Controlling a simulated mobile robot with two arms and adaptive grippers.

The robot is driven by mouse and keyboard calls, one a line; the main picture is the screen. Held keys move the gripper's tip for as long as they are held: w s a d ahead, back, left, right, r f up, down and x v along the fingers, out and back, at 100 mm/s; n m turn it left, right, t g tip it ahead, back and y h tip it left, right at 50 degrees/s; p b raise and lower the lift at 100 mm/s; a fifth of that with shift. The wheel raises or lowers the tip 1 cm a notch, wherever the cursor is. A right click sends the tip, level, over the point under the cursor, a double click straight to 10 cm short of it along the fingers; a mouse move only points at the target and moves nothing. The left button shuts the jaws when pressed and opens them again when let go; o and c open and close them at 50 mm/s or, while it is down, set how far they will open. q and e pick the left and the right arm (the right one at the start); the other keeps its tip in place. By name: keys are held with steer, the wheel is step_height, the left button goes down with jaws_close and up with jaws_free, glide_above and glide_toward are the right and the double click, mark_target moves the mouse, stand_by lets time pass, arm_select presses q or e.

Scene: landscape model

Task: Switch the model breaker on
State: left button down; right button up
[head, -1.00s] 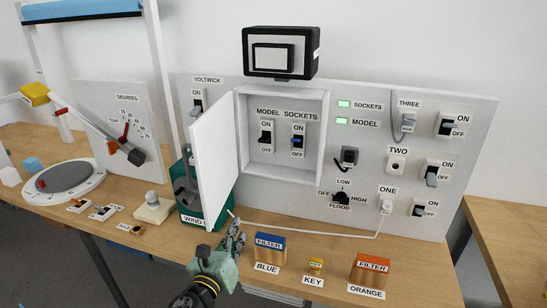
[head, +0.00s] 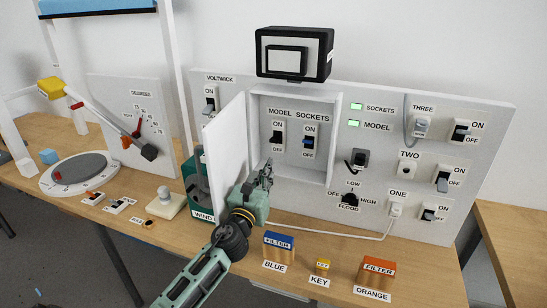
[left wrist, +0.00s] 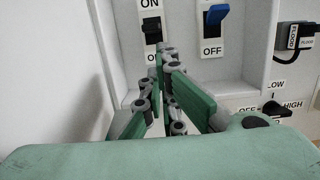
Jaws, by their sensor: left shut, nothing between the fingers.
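The model breaker (head: 278,138) is the black-levered switch on the left inside the white open-doored box on the panel. It also shows at the top of the left wrist view (left wrist: 152,33), partly behind my fingers. I cannot tell its lever's position for certain. The sockets breaker (head: 309,143), with a blue lever, is to its right. My left gripper (head: 267,172) is shut and empty at the box's lower opening, below the model breaker; its fingers also show in the left wrist view (left wrist: 168,55). My right gripper is not in view.
The box door (head: 224,160) stands open left of my gripper. Green lamps for sockets (head: 356,106) and model (head: 353,123) are lit. A blue filter (head: 278,246), key block (head: 323,266) and orange filter (head: 376,272) stand on the table below. A white cable crosses the table behind them.

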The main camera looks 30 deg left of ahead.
mark_target(277, 138)
arm_select(q)
steer(key=x, duration=0.5)
steer(key=shift+w+a, duration=0.1)
steer(key=shift+w, duration=0.3)
steer(key=shift+s+r+p, duration=0.4)
steer(key=shift+r+p, duration=0.3)
steer(key=shift+p, duration=0.1)
steer(key=shift+w, duration=0.1)
steer(key=shift+f, duration=0.1)
stand_by(0.4)
